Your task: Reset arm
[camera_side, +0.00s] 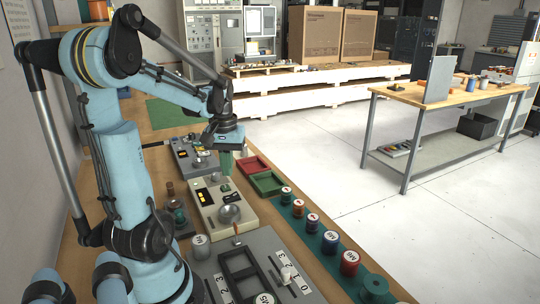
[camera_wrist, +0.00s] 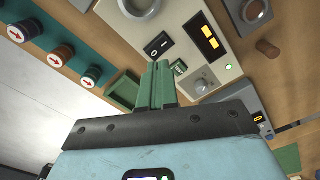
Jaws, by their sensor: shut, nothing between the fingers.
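My arm reaches over the wooden bench in the side view. My gripper (camera_side: 226,163) points down with its green fingers together and empty, above the bench near the beige panel. In the wrist view my gripper (camera_wrist: 160,66) shows as two green fingers side by side, with nothing between them. The beige panel (camera_side: 207,207) has lit yellow displays, a switch and a round metal dish. It also shows in the wrist view (camera_wrist: 220,72). I cannot tell whether the fingers touch anything, but they look clear of the panel.
Red (camera_side: 252,165) and green (camera_side: 266,184) trays lie right of the gripper. Several labelled spools stand on a green strip (camera_side: 300,238) along the bench's right edge. Another grey panel (camera_side: 190,152) sits behind. A grey panel (camera_side: 238,258) with black frames lies in front.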

